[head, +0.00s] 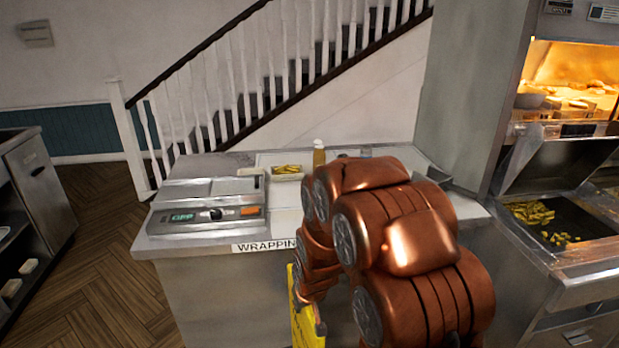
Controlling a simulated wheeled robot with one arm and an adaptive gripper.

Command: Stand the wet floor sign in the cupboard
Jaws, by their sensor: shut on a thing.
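The wet floor sign (303,322) shows as a narrow yellow panel at the bottom middle, in front of the wrapping counter. Its lower part is cut off by the picture edge, and my copper arm hides its right side. My gripper (318,318) is mostly hidden behind my arm links; the part that shows is shut on the sign near its upper part. The sign looks roughly upright, tilted slightly. No cupboard can be made out for certain; a grey unit (38,182) at the left edge has open shelves facing left.
The wrapping counter (200,245) stands close ahead, with scales (208,215), a tray of chips (287,172) and a bottle (319,158) on it. The frying range (560,262) is at right. Bare wooden floor (108,250) lies between counter and left unit. Stairs rise behind.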

